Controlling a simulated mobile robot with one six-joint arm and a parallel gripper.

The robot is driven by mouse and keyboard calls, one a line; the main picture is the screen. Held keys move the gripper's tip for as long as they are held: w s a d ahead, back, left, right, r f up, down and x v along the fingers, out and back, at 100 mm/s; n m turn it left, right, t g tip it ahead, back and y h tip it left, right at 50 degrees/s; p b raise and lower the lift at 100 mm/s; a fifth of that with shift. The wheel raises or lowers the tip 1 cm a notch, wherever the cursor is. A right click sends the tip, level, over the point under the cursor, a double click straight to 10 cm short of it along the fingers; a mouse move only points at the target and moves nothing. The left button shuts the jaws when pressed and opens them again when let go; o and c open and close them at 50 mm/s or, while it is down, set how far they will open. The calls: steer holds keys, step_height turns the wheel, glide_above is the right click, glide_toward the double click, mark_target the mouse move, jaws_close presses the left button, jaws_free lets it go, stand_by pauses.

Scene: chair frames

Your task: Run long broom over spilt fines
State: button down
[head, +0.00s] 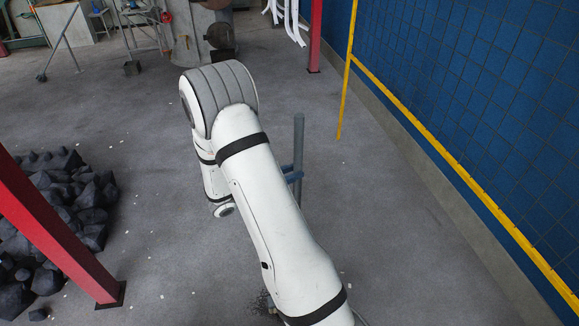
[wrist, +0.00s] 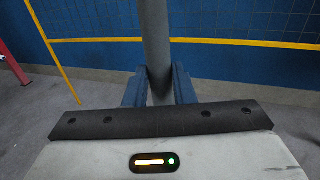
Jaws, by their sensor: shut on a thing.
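A grey upright pole, which looks like the broom's handle (head: 299,135), stands right of my white arm in the head view. My gripper (head: 292,174) has blue fingers closed around it. In the wrist view the handle (wrist: 154,40) rises between the two blue fingers (wrist: 158,88), nearly vertical. The broom's head is hidden behind my arm in the head view and out of the wrist view. A dark speckled patch (head: 262,302), perhaps the fines, shows at the lower edge beside my arm, which hides part of it.
A heap of dark rocks (head: 75,195) lies at the left behind a red post (head: 60,235). A blue mesh wall (head: 470,90) with a yellow rail (head: 440,150) runs along the right. Machinery (head: 190,40) stands at the back. Grey floor between is mostly open, with small pale bits.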

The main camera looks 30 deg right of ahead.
steer(key=s+a+r+p, duration=0.1)
steer(key=s+a+r, duration=0.1)
steer(key=s, duration=0.5)
steer(key=shift+s+a+r+p, duration=0.2)
steer(key=shift+s+r+p, duration=0.15)
steer(key=shift+r, duration=0.15)
steer(key=shift+a, duration=0.1)
stand_by(0.4)
